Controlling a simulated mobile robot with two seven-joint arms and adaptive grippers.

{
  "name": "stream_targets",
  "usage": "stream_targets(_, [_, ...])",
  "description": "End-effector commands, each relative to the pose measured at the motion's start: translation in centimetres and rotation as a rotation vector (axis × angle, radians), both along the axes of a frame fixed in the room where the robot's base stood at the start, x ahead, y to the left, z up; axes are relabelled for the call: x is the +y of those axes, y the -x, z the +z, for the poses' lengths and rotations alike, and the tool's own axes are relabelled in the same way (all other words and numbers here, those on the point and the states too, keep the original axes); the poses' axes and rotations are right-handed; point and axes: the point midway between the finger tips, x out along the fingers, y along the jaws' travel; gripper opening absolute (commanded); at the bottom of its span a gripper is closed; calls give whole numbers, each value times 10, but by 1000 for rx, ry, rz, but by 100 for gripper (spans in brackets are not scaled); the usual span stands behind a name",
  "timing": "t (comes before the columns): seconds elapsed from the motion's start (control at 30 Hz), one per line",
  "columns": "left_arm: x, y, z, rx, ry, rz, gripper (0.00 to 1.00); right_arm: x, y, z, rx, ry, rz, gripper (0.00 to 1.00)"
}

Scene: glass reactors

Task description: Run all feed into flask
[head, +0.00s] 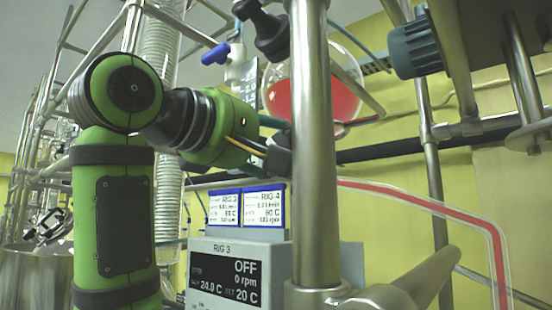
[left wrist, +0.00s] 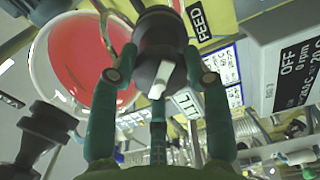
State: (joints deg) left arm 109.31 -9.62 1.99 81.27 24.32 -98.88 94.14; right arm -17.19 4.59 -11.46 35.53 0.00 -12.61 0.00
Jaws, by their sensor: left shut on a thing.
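A round glass vessel (head: 345,98) holding red liquid stands behind the steel column in the head view. It also shows in the left wrist view (left wrist: 75,58). A yellow FEED label (left wrist: 201,20) sits beside a dark round valve knob (left wrist: 160,35) with a white pointer (left wrist: 160,80). My left gripper (left wrist: 160,76) has its teal fingers on both sides of this knob and is shut on it. In the head view my left gripper (head: 272,138) is partly hidden by the column. A clear tube (head: 440,207) with a red line of liquid runs right and down. My right gripper is not in view.
A steel column (head: 316,180) stands close in front of my left gripper. The RIG 3 controller (head: 235,275) reads OFF and 0 rpm, below RIG 3 and RIG 4 cards (head: 264,207). A blue-handled valve (head: 215,54) and a dark fitting (head: 265,30) are above. Steel pipes fill the right.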

Motion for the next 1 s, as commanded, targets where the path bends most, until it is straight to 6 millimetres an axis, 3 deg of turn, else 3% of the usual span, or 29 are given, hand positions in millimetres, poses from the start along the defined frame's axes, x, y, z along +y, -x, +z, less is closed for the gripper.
stream_targets(0.4, [0,0,-1,131,195,0,16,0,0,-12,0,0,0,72])
stream_targets(1.0, [0,0,0,159,236,-1,16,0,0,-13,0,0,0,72])
